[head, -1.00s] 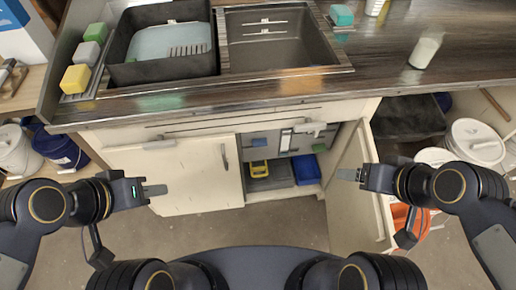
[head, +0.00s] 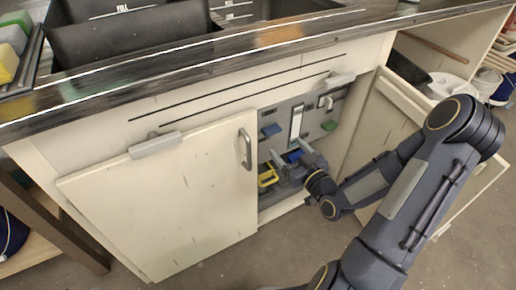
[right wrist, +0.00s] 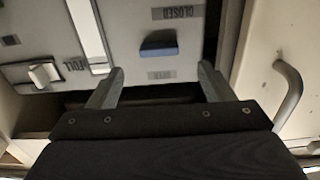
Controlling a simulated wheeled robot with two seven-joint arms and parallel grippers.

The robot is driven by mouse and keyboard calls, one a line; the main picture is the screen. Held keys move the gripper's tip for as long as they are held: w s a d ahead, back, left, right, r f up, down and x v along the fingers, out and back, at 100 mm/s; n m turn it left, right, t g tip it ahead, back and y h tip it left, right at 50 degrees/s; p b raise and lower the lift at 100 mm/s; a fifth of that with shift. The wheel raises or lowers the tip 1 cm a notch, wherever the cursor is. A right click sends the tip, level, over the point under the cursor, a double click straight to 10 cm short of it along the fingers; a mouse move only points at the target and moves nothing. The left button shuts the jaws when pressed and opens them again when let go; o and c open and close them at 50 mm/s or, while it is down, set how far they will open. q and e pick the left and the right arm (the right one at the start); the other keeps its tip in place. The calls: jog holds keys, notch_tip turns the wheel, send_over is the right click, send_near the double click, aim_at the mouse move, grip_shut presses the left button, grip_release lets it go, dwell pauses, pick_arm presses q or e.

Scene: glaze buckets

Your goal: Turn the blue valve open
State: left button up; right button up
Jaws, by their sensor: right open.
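The blue valve (head: 271,130) is a small blue handle on the grey panel inside the open cabinet under the sink. In the right wrist view the blue handle (right wrist: 159,47) lies crosswise, with an upside-down CLOSED label above it and a smaller label, hard to read, below it. My right gripper (head: 298,156) is inside the cabinet opening, below and right of the blue valve. In the right wrist view its open, empty fingers (right wrist: 159,84) stand to either side of the handle's line, short of it and not touching. My left gripper is out of view.
The left cabinet door (head: 165,195) is shut, with a metal handle (head: 245,149). The right door (head: 385,125) stands open beside my arm. A yellow object (head: 267,177) lies on the cabinet floor.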

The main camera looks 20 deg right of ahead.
aim_at(275, 133)
jog(key=w, duration=0.5)
jog(key=w+b, duration=0.1)
jog(key=w, duration=0.1)
jog(key=shift+w+a+r, duration=0.1)
jog(key=shift+w+a, duration=0.15)
jog(key=shift+w, duration=0.05)
jog(key=c, duration=1)
